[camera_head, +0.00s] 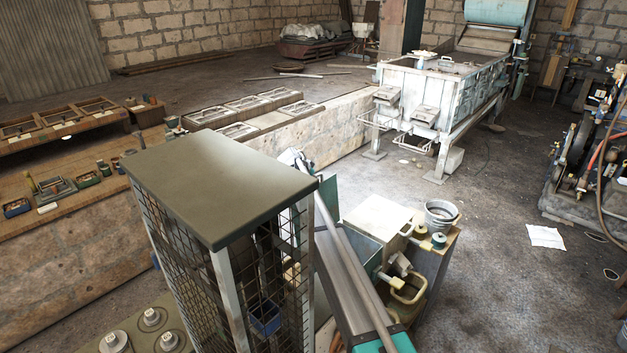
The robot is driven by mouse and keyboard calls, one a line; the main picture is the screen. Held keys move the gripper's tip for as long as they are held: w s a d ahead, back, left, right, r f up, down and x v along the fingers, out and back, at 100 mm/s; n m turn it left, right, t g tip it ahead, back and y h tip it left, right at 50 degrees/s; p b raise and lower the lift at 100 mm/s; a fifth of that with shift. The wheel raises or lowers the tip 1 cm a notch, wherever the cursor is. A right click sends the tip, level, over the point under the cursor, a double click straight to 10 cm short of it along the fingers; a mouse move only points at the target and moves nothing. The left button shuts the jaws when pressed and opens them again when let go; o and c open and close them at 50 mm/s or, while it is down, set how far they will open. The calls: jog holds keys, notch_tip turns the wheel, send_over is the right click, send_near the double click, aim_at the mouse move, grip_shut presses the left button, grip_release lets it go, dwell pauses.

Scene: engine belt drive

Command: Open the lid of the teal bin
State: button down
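A grey-teal box (366,246), which looks like the teal bin, stands right of centre, partly hidden behind my arm. A pale flat surface (377,216) lies beside its upper edge; I cannot tell whether this is its lid. A dark teal panel (331,193) stands upright just left of it, behind my arm; I cannot tell whether it belongs to the bin. My arm reaches from the bottom edge up and left. Its far end, white and blue, shows at the mesh cabinet's right edge. My gripper's fingers cannot be made out there, and the cabinet hides part of that area.
A mesh-sided cabinet (218,182) with an olive top fills the front centre-left. A bucket (440,214) and yellow-handled parts stand on the right bench. A workbench with trays (60,205) lies left, a white tank (440,90) behind.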

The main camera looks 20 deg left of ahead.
jog(key=c, duration=0.6)
grip_release()
jog(key=shift+w+f, duration=0.1)
jog(key=shift+w, duration=0.15)
jog(key=shift+c, duration=0.2)
jog(key=shift+s+a, duration=0.2)
jog(key=shift+s, duration=0.05)
